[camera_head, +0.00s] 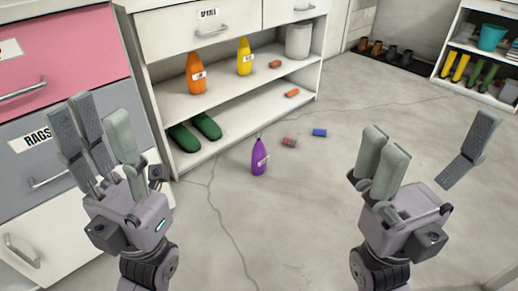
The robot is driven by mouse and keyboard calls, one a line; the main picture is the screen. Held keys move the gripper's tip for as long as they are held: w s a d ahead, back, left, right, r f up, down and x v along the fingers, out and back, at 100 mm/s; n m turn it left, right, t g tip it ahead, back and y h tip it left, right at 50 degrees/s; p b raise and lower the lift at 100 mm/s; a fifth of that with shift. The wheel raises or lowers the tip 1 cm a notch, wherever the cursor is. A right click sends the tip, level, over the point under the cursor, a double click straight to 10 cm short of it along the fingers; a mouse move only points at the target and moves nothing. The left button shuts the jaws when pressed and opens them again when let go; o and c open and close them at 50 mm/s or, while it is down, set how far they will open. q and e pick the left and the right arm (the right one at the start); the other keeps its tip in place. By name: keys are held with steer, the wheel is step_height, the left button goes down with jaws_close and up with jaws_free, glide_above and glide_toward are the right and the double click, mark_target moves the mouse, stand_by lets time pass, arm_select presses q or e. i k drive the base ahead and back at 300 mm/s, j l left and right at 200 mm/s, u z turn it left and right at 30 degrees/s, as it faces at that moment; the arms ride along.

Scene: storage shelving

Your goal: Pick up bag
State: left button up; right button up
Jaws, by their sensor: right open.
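No bag can be made out in the head view. My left gripper (97,112) is raised at the left in front of the drawers, its fingers apart and nothing between them. My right gripper (432,138) is raised at the right over the floor, its fingers spread wide and empty. Neither gripper touches any object.
A white shelf unit (240,110) holds an orange bottle (196,75), a yellow bottle (244,58), a pale bin (299,41) and green shoes (206,126). A purple bottle (259,158) stands on the floor. A teal bucket (491,38) sits far right. The middle floor is mostly clear.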

mark_target(260, 160)
steer(key=i+l+u, duration=0.1)
steer(key=i+l, duration=0.15)
steer(key=i, duration=0.25)
steer(key=i+l+u, duration=0.1)
steer(key=i+l, duration=0.6)
steer(key=i, duration=0.2)
steer(key=j+u, duration=0.05)
